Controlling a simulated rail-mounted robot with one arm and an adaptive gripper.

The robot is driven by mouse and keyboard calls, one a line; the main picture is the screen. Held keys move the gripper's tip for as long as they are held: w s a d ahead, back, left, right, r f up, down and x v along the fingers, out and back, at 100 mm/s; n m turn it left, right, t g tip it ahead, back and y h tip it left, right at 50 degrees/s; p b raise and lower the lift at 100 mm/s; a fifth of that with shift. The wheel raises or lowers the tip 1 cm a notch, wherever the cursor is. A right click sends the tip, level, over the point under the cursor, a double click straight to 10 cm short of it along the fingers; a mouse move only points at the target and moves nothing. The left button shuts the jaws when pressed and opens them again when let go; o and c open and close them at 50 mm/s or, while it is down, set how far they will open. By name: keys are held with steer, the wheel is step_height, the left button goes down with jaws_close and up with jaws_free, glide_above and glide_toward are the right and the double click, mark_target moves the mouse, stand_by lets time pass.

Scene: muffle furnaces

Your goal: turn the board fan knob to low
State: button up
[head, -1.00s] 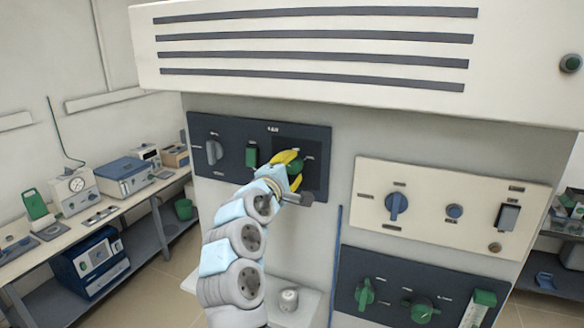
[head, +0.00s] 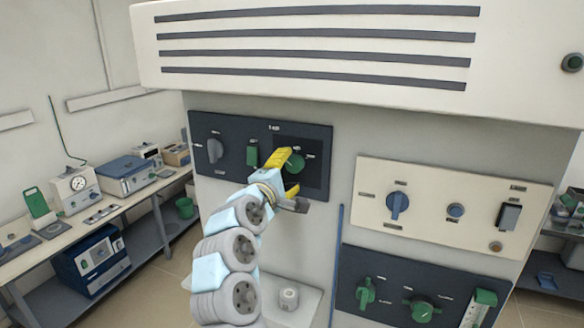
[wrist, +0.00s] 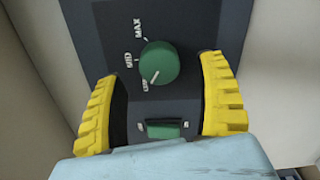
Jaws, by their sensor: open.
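The green fan knob (head: 294,163) sits on the dark upper-left panel (head: 230,170). In the wrist view the knob (wrist: 159,63) has MAX above left and MID at left. Its white pointer mark is turned to the lower left, toward a third label (wrist: 147,85) that is too blurred to read surely. My gripper (head: 285,176) is open, with yellow fingers. In the wrist view my gripper (wrist: 161,70) has one finger on each side of the knob, with clear gaps and no contact visible.
A green rocker switch (wrist: 163,129) lies below the knob in the wrist view, close to my gripper's palm. A grey knob (head: 215,150) and a green switch (head: 252,153) share the panel. A cream panel (head: 450,215) and another dark panel (head: 385,300) are to the right.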

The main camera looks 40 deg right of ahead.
steer(key=v, duration=0.9)
stand_by(0.6)
